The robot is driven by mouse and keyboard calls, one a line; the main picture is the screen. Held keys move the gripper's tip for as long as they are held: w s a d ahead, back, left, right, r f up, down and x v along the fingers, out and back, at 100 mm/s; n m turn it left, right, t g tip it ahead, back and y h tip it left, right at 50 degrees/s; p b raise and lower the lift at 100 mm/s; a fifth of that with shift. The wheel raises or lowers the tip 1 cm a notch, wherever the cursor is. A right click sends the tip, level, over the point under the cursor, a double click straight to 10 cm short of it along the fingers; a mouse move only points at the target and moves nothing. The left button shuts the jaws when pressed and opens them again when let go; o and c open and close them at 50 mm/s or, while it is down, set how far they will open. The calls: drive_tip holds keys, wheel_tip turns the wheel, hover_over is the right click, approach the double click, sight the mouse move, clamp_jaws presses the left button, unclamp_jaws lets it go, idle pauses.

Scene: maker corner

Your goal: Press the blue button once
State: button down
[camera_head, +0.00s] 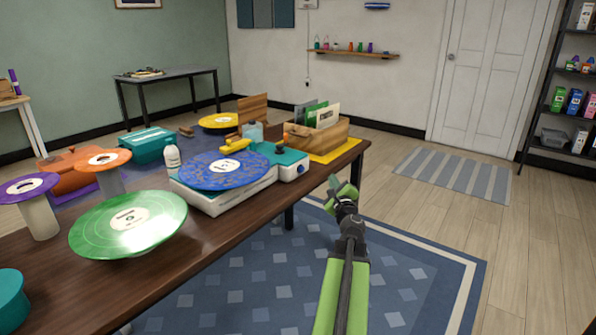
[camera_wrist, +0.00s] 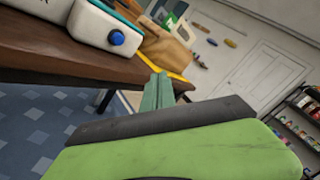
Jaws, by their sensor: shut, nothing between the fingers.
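The blue button (camera_head: 301,169) is a small round knob on the front right corner of the white and teal record player (camera_head: 228,197). In the wrist view the blue button (camera_wrist: 117,38) shows clearly on the player's pale side, at the upper left. The player stands on the brown table and carries a blue record (camera_head: 210,171). My gripper (camera_head: 335,183) is shut and empty, out past the table's front edge, to the right of the button and apart from it. The green fingers also show in the wrist view (camera_wrist: 158,84), pointing toward the table edge.
On the brown table (camera_head: 215,236), a wooden crate of records (camera_head: 318,136) stands behind the player on a yellow mat (camera_head: 340,151). A green record (camera_head: 150,215) and a white bottle (camera_head: 172,157) are left of the player. Floor right of the table is open.

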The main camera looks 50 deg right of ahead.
sight(305, 182)
drive_tip(key=shift+w, duration=4.55)
drive_tip(key=shift+w, duration=0.4)
drive_tip(key=shift+w, duration=0.45)
drive_tip(key=shift+w+a+r, duration=0.15)
drive_tip(key=shift+w+a, duration=0.05)
drive_tip(key=shift+w, duration=0.3)
drive_tip(key=shift+s, duration=0.15)
